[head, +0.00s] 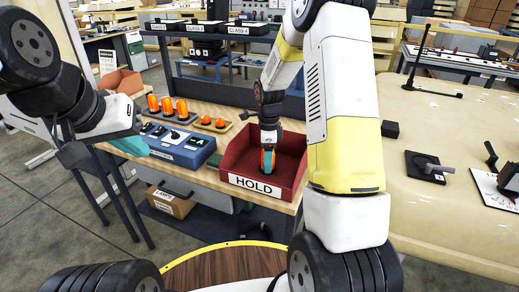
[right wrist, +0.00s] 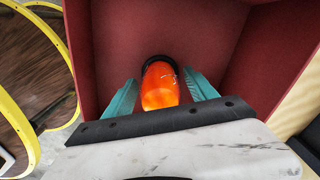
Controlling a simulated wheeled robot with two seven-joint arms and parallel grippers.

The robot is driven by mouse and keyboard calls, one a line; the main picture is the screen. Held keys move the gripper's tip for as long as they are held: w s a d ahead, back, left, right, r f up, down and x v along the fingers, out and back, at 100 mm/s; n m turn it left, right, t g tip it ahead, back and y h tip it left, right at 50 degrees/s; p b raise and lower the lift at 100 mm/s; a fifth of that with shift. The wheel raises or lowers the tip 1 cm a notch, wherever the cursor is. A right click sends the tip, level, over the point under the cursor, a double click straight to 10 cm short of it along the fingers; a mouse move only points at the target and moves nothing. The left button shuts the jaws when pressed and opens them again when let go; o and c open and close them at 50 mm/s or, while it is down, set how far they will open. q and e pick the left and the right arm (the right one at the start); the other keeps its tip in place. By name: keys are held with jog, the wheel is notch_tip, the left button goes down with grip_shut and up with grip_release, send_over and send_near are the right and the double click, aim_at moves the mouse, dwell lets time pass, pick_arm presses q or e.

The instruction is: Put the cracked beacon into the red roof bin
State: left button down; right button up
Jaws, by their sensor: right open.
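An orange beacon (right wrist: 160,88) with a dark base ring and some pale marks on its dome is inside the red bin (head: 235,167) labelled HOLD. My right gripper (head: 268,160) points down into this bin. Its teal fingers stand open on either side of the beacon in the right wrist view (right wrist: 160,98). In the head view the beacon is mostly hidden by the fingers. My left gripper (head: 130,146) is at the left by the workbench, partly behind my arm; its jaws do not show clearly.
Several orange beacons (head: 167,104) stand on the workbench left of the bin, with smaller orange lamps (head: 213,122) on a tray. A beige panel with dark parts (head: 430,167) lies to the right.

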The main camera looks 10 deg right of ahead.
notch_tip(320, 180, up, 12)
jog(key=shift+f, duration=0.25)
jog(key=s+r+n+t, duration=0.2)
jog(key=s+r+n, duration=0.2)
jog(key=s+n, duration=0.3)
jog(key=s+a+r+n+t+y, duration=0.1)
jog(key=s+r+n+t, duration=0.1)
jog(key=s+r+n, duration=0.3)
jog(key=s+a+r+n+t+y, duration=0.1)
jog(key=s+r+n+t, duration=0.1)
jog(key=s+r+n, duration=0.3)
jog(key=s+n, duration=0.3)
jog(key=s, duration=0.4)
jog(key=shift+s+n, duration=0.25)
jog(key=shift+n, duration=0.15)
jog(key=shift+a+r, duration=0.15)
